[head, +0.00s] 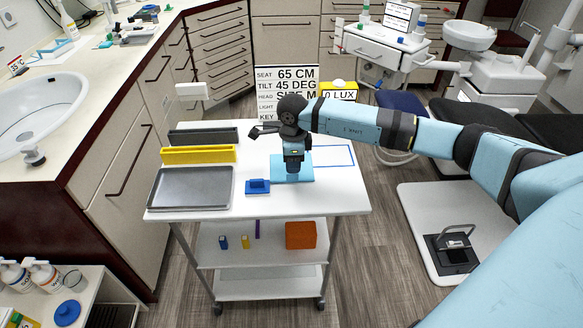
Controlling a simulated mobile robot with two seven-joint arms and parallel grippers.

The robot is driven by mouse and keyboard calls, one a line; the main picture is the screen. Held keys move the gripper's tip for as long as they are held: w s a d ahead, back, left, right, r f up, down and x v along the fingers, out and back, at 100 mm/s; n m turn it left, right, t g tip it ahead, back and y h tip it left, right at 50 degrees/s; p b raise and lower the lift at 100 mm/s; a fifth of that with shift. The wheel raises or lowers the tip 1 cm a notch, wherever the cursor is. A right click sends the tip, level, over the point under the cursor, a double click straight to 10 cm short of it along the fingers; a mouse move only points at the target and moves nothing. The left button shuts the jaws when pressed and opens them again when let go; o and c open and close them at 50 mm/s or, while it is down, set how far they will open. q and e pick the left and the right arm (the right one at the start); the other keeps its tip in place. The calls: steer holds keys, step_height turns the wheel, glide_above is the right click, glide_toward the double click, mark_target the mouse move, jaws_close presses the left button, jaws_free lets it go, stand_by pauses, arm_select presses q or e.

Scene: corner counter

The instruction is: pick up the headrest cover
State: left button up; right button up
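A light-blue flat square piece (305,174), which looks like the headrest cover, lies on the white top of the trolley, right of its middle. My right arm comes in from the right, and my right gripper (292,165) points down directly over this piece. Its fingers are too small and too close in colour to the piece to show whether they are open or closed, or touching it. Part of the piece is hidden behind the gripper. My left gripper is not in view.
On the trolley top (190,217) are a grey tray (191,188), a yellow holder (199,154), a dark grey holder (204,136) and a small blue block (257,186). A sign (287,88) stands behind. An orange box (300,235) is on the lower shelf.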

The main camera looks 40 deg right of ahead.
step_height(320, 180, down, 5)
steer(key=shift+r, duration=0.15)
jaws_close()
steer(key=shift+r, duration=0.1)
